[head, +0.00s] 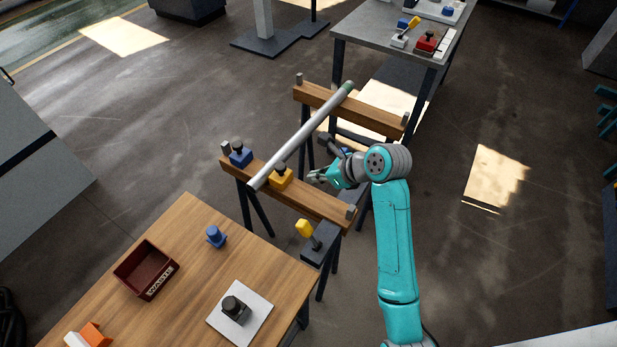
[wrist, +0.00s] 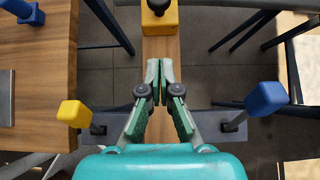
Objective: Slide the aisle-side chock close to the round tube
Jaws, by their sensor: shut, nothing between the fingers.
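The round tube (head: 308,128) is a long pale tube lying across two wooden trestle beams. On the near beam (head: 318,203), a blue chock (head: 241,158) with a dark knob sits left of the tube. A yellow chock (head: 281,179) with a dark knob sits right of it, close to it; whether they touch I cannot tell. My gripper (head: 313,175) is right of the yellow chock. In the wrist view my shut, empty fingers (wrist: 160,72) point at the yellow chock (wrist: 159,18) over the beam, with a short gap between. The tube is out of the wrist view.
A yellow-handled lever (head: 304,228) stands below the near beam. A blue-handled one (wrist: 268,97) is right of the beam in the wrist view. The wooden table (head: 190,215) at front left holds a red bin (head: 146,271) and a blue knobbed piece (head: 215,237). Posts (head: 351,212) cap the beam ends.

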